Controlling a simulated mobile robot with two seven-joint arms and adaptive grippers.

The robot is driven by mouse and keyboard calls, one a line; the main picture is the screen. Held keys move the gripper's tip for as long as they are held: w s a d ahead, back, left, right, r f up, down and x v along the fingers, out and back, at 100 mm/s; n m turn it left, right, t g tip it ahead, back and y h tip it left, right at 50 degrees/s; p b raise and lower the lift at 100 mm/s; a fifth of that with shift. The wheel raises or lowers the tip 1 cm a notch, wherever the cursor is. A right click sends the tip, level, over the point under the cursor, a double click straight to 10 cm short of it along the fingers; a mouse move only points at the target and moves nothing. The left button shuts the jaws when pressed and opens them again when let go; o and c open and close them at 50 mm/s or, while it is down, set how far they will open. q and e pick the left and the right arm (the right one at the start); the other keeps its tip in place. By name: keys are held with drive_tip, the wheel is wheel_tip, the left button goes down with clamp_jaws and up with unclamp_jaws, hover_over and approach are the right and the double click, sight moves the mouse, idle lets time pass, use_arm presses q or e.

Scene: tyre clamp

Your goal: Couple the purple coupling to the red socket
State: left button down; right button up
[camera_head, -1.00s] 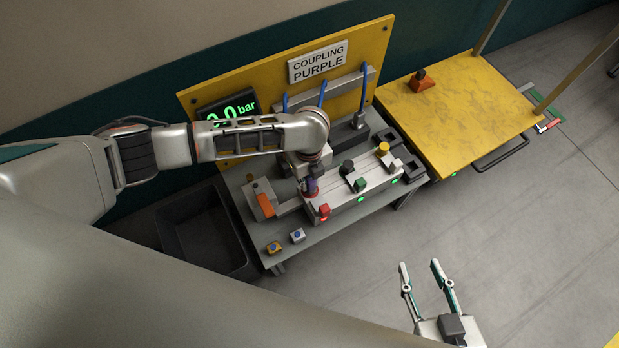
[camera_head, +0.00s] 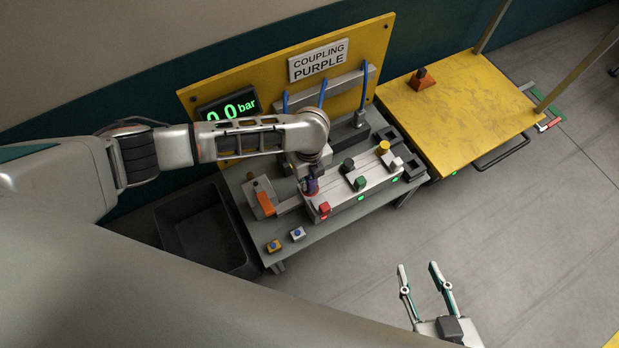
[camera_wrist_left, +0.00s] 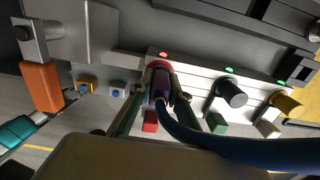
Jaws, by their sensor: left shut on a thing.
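The purple coupling (camera_wrist_left: 160,86) is between the fingers of my left gripper (camera_wrist_left: 157,98), which is shut on it. A dark blue hose (camera_wrist_left: 205,140) runs from the coupling to the lower right. The coupling's far end is at the red socket (camera_wrist_left: 159,65), whose red rim shows around it; I cannot tell how far it is seated. In the head view my left gripper (camera_head: 311,184) is over the left end of the pale socket block (camera_head: 375,185), and the wrist partly hides the coupling. My right gripper (camera_head: 424,282) is open and empty, away from the bench.
The red lever (camera_head: 324,208) sits by a red light; the green (camera_head: 360,183) and yellow (camera_head: 383,148) parts are further right with green lights. The display (camera_head: 230,108) reads 0.0 bar. An orange-handled clamp (camera_head: 265,203) and a dark bin (camera_head: 200,228) are left.

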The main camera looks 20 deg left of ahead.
drive_tip(key=shift+w, duration=0.15)
use_arm(q)
drive_tip(key=c, duration=1.8)
unclamp_jaws()
drive_tip(key=shift+f, duration=0.1)
use_arm(e)
drive_tip(key=shift+w+r, duration=0.15)
use_arm(q)
wheel_tip(320, 180, up, 12)
drive_tip(key=shift+s+r, duration=0.1)
